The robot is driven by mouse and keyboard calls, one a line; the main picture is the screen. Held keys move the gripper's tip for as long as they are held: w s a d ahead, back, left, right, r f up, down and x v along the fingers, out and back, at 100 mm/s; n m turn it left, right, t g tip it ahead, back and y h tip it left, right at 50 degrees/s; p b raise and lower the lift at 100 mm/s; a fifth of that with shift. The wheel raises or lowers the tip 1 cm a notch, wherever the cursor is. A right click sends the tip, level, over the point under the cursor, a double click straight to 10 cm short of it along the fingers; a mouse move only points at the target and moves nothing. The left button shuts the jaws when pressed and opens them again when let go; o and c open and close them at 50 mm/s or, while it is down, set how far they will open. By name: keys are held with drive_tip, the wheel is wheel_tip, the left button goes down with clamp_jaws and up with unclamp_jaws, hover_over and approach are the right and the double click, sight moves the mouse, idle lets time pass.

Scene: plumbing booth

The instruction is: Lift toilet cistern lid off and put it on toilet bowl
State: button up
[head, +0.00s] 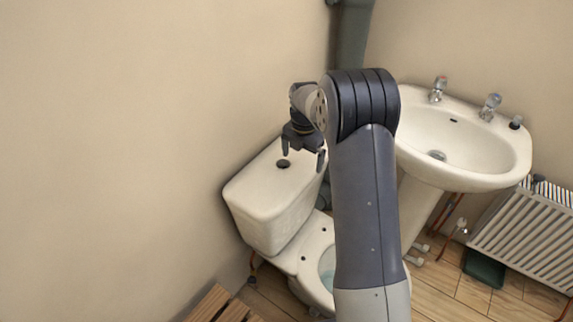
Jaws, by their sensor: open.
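The toilet cistern lid (255,187) is a pale cream slab seated on top of the cistern (262,230), against the wall. A dark knob or button (283,164) shows on the lid. The toilet bowl (313,256) is below and to the right of the cistern, partly hidden behind my arm; a bit of its open inside shows. My gripper (303,162) is open and empty, pointing down over the right part of the lid near the dark button. I cannot tell how far above the lid its fingertips are.
A washbasin (480,172) with two taps is on the right wall, close to my arm. A dark vertical pipe (349,40) stands in the corner. A radiator (530,235) and a dark green box (484,268) are at the right. A wooden slatted thing (222,306) is at the bottom left.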

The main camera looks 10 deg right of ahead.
sight(300, 171)
drive_tip(key=f, duration=0.7)
drive_tip(key=shift+w+a+f, duration=0.15)
drive_tip(key=shift+a+f, duration=0.05)
drive_tip(key=shift+a, duration=0.1)
drive_tip(key=shift+c, duration=0.2)
drive_tip(key=c, duration=2)
drive_tip(key=shift+w+r, duration=0.15)
drive_tip(key=shift+c, duration=0.4)
drive_tip(key=shift+r, duration=0.15)
